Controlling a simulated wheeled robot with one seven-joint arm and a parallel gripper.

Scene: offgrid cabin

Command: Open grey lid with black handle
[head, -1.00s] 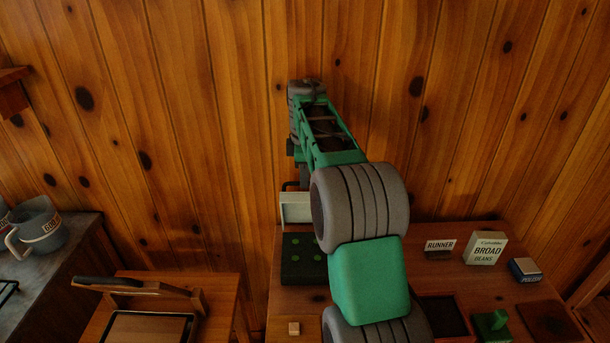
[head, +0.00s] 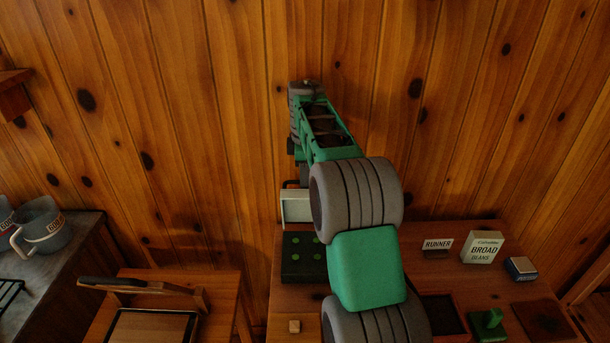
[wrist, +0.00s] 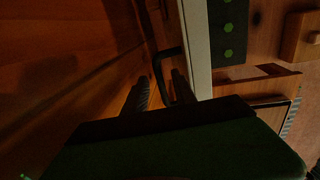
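The grey lid (head: 296,207) stands upright at the back of a dark box with green dots (head: 291,270). Its pale edge (wrist: 196,45) also shows in the wrist view. The black handle (head: 287,184) is on the lid's wall-facing side. In the wrist view the handle (wrist: 165,70) reaches down between the two fingers of my gripper (wrist: 159,88). The fingers are apart, with a gap on the left of the handle. Whether the right finger touches it is hard to tell. My gripper is mostly hidden behind my arm in the head view.
The plank wall (head: 220,120) is close behind the lid. To the right on the table are a RUNNER sign (head: 437,245), a broad beans box (head: 483,248) and a green-handled block (head: 489,324). A small wooden block (head: 295,326) lies in front.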

